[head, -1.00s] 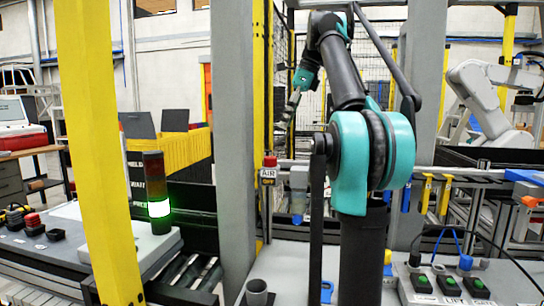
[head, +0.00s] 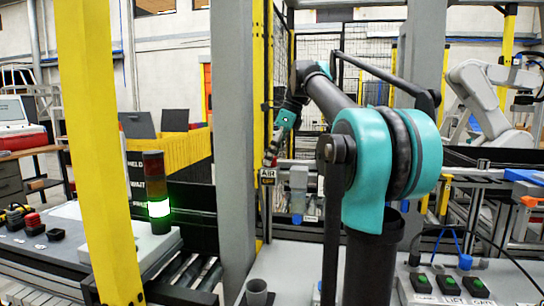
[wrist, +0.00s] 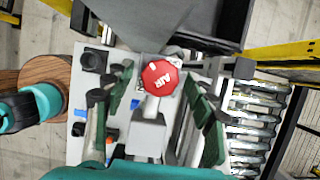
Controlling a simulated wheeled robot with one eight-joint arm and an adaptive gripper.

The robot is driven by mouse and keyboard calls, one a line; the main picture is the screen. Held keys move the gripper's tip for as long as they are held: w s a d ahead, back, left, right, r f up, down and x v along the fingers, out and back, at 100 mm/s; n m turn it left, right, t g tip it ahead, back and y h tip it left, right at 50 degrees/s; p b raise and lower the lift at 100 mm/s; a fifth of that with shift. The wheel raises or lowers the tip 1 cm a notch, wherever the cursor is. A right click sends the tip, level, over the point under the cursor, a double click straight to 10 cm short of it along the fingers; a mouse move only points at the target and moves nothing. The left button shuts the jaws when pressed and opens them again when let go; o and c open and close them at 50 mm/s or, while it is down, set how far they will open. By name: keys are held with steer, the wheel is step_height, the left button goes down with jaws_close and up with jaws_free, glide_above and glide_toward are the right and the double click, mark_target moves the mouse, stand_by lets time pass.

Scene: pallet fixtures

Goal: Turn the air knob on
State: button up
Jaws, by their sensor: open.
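The red air knob (wrist: 160,77), marked AIR, shows in the wrist view from above. It lies between the two fingers of my open gripper (wrist: 160,88), with visible gaps on both sides in this view. In the head view my gripper (head: 274,150) is at the knob's post, just above the AIR sign (head: 268,174). The knob is mostly covered by the gripper there. A grey filter unit (head: 299,180) with a blue bottom hangs right of the post.
A grey upright (head: 233,140) stands just left of the knob. A roller conveyor (wrist: 255,115) shows right of the gripper in the wrist view. A stack light (head: 157,190) glows green at left. A button box (head: 450,285) sits at lower right.

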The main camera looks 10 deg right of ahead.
steer(key=shift+c, duration=0.5)
steer(key=c, duration=1.1)
steer(key=shift+o, duration=0.2)
steer(key=shift+n, duration=0.3)
steer(key=n, duration=0.2)
steer(key=n+g, duration=0.1)
steer(key=n, duration=0.1)
steer(key=shift+w+g+y, duration=0.15)
steer(key=shift+g+y, duration=0.15)
steer(key=n+g, duration=0.1)
steer(key=n, duration=0.3)
steer(key=shift+w+n+g, duration=0.15)
steer(key=shift+n+g, duration=0.15)
steer(key=shift+g, duration=0.1)
steer(key=n, duration=0.2)
steer(key=n+g+h, duration=0.1)
steer(key=n, duration=0.1)
steer(key=shift+a+g, duration=0.1)
steer(key=shift+g, duration=0.2)
steer(key=n+h, duration=0.1)
steer(key=n, duration=0.3)
steer(key=shift+w+a+g+h, duration=0.1)
steer(key=shift+g+h, duration=0.3)
steer(key=shift+n, duration=0.4)
